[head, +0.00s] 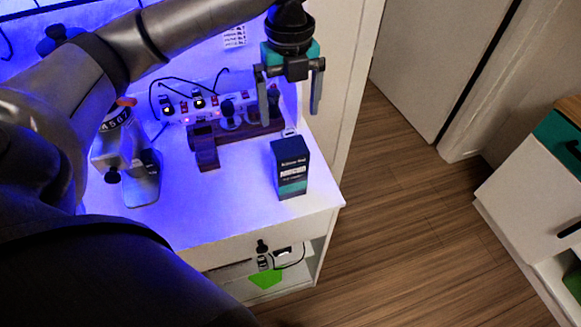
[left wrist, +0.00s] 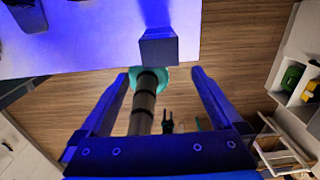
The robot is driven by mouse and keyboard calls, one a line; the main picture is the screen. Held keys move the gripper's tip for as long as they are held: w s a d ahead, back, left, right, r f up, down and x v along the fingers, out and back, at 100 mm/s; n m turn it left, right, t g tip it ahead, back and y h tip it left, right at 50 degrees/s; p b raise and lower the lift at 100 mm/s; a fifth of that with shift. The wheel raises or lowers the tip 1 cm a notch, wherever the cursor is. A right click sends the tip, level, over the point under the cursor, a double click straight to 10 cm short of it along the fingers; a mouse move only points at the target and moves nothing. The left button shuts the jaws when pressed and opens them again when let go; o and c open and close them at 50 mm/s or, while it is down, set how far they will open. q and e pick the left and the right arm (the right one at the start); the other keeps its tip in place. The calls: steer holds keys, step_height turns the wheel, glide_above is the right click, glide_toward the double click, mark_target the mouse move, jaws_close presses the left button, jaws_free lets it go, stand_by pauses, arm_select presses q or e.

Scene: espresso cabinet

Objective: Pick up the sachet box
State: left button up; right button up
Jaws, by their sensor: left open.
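The sachet box (head: 290,168) is a dark upright carton with white lettering and a teal band near its bottom. It stands on the white counter (head: 235,222) near the right front corner. My left gripper (head: 290,119) hangs fingers down, just above the box in the head view, open and empty. In the left wrist view the box (left wrist: 158,48) shows just beyond the gap between the open fingertips (left wrist: 160,73), not between them. The gripper does not appear to touch the box. My right gripper is not in view.
A dark wooden stand (head: 205,150) and a lit control panel (head: 190,105) with cables are behind the box to the left. A grey scale-like device (head: 140,185) stands further left. The counter ends close to the box's right; beyond is open wooden floor (head: 400,240).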

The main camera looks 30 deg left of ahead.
mark_target(289, 147)
arm_select(q)
step_height(289, 147, down, 9)
steer(key=shift+r, duration=0.1)
steer(key=shift+a+f, duration=0.1)
steer(key=shift+f, duration=3.05)
steer(key=c, duration=1.2)
steer(key=shift+o, duration=0.2)
steer(key=shift+r, duration=0.1)
